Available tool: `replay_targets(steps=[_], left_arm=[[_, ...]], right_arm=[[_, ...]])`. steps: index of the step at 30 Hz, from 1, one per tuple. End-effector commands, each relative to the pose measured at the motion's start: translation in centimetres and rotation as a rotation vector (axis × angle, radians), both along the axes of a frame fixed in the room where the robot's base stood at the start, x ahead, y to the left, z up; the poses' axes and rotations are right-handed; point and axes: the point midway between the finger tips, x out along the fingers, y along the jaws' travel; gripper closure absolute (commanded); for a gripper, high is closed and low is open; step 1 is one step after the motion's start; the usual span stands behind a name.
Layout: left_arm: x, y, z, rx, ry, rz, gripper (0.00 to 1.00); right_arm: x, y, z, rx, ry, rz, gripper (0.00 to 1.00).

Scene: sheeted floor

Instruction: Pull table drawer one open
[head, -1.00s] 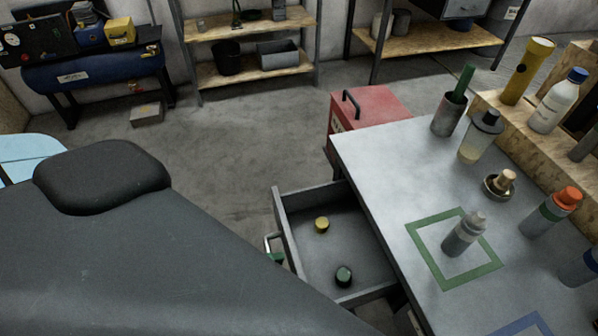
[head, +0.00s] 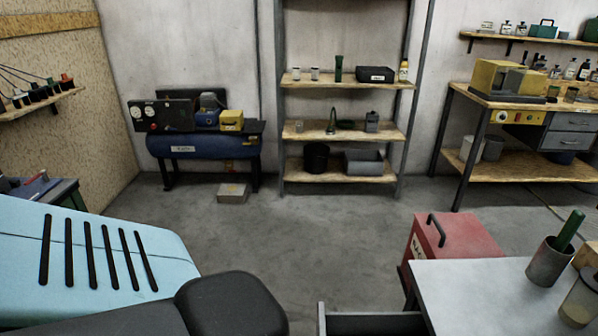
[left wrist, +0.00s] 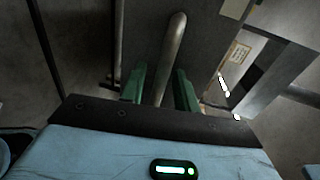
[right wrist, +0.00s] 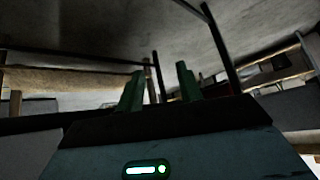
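The grey table drawer (head: 370,323) stands pulled out from the table (head: 470,285). Only its far part shows at the bottom edge of the head view; its handle and contents are out of that frame. In the left wrist view my left gripper (left wrist: 160,88) has its green fingers apart, with a metal bar handle (left wrist: 174,50) running between them. I see a small gap beside the bar, and cannot tell whether either finger touches it. My right gripper (right wrist: 160,88) has its fingers apart and nothing between them. Neither gripper shows in the head view.
A red cabinet (head: 455,243) stands beside the table's far corner. A dark cup (head: 550,262) and a bottle (head: 582,300) stand on the table. Shelves (head: 340,132) and a blue compressor (head: 205,143) line the back wall.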

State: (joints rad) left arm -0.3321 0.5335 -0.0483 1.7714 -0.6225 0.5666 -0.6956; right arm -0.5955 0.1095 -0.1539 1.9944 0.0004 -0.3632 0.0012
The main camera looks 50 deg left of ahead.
Motion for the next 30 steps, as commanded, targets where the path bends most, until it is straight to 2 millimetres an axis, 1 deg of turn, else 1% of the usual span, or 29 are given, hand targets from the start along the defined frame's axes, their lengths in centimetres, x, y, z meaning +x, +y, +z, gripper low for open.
replay_targets(steps=[6,9,11,16,22,27,30], left_arm=[[0.0,0.0,0.0,-0.001,0.001,0.0,0.69],[-0.3,0.2,0.0,0.0,0.001,0.0,0.69],[-0.8,0.6,0.1,-0.001,0.003,0.001,0.69],[-2.9,2.1,0.4,0.001,0.007,0.001,0.69],[-5.1,3.9,1.1,0.001,0.004,0.0,0.69],[-6.0,4.6,1.4,-0.001,0.002,0.0,0.69],[-6.1,4.7,1.5,-0.001,0.001,0.0,0.69]], right_arm=[[-0.1,0.0,-0.1,-0.001,0.003,0.0,0.64],[-0.4,0.0,-0.2,0.0,0.007,0.0,0.64],[-0.6,0.0,-0.3,-0.001,0.012,0.001,0.64],[-1.3,0.0,-0.9,-0.001,0.027,0.001,0.64],[-1.5,0.0,-1.2,0.0,0.032,0.001,0.64],[-1.2,0.0,-1.1,0.0,0.028,0.002,0.64],[-0.9,0.0,-1.1,0.0,0.022,0.002,0.64]])
